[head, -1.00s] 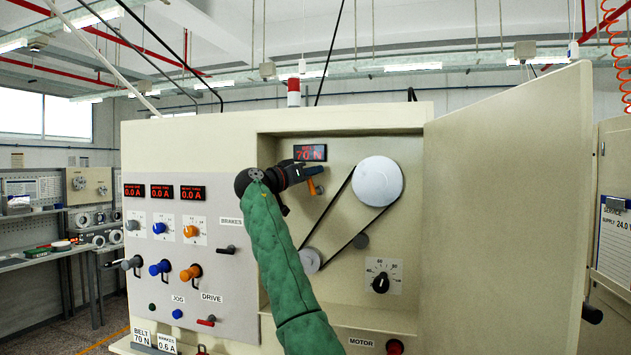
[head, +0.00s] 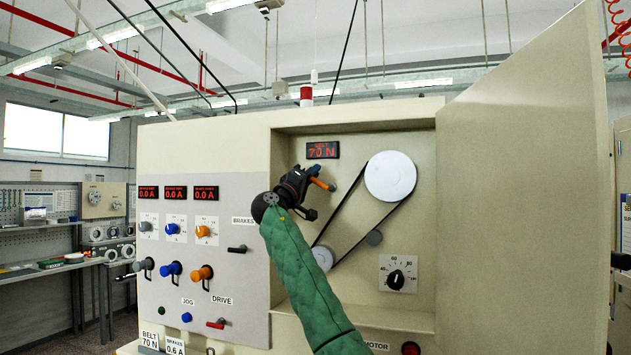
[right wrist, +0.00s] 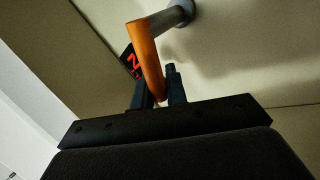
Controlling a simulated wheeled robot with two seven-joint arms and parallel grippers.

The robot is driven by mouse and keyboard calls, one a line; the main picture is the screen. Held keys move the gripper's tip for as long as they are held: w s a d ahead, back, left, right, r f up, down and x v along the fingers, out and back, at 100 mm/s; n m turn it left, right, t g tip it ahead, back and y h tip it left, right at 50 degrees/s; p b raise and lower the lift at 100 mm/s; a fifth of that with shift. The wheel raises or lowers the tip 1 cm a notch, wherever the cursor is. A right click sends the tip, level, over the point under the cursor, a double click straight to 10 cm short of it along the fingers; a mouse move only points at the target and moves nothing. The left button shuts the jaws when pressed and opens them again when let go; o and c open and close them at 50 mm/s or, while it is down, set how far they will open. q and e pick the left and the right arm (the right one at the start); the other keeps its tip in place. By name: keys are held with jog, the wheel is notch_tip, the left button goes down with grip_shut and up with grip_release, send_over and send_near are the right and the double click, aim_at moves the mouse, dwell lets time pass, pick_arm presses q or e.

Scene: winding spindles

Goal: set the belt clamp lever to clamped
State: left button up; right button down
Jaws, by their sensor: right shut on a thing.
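The belt clamp lever is an orange handle (head: 321,184) in the recessed bay, just below the red "BELT 70 N" display (head: 322,150). In the head view it slants down to the right from my gripper. In the right wrist view the orange lever (right wrist: 146,50) runs from a grey pivot post (right wrist: 180,14) down between my fingers. My right gripper (head: 303,180) is shut on the lever's free end; its two dark fingers (right wrist: 160,95) show in the wrist view on either side of it. My left gripper is not in view.
A dial (head: 396,280) is lower right. The open cabinet door (head: 525,170) bounds the right side. Brake and drive knobs (head: 171,268) are on the left panel.

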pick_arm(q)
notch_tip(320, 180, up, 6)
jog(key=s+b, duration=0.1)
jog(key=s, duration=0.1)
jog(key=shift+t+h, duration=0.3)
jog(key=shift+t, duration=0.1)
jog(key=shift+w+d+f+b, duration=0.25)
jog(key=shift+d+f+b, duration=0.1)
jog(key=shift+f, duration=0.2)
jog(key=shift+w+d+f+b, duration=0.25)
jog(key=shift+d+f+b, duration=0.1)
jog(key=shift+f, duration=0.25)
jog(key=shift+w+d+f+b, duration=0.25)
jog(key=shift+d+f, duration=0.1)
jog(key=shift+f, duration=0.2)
pick_arm(e)
jog(key=shift+w+a+f+n+t+y, duration=0.15)
jog(key=shift+f+n+t+y, duration=0.3)
jog(key=shift+n+t+y, duration=0.95)
jog(key=shift+a+f+n+t+y, duration=0.15)
jog(key=shift+a+f+n+y, duration=0.5)
jog(key=shift+n, duration=1.55)
jog(key=shift+w+d+f+n+t+y, duration=0.25)
jog(key=shift+n+t+y, duration=0.5)
jog(key=shift+n+y, duration=0.85)
jog(key=shift+s+a+f+n, duration=0.1)
jog(key=shift+s+a+n, duration=0.05)
jog(key=shift+n, duration=0.25)
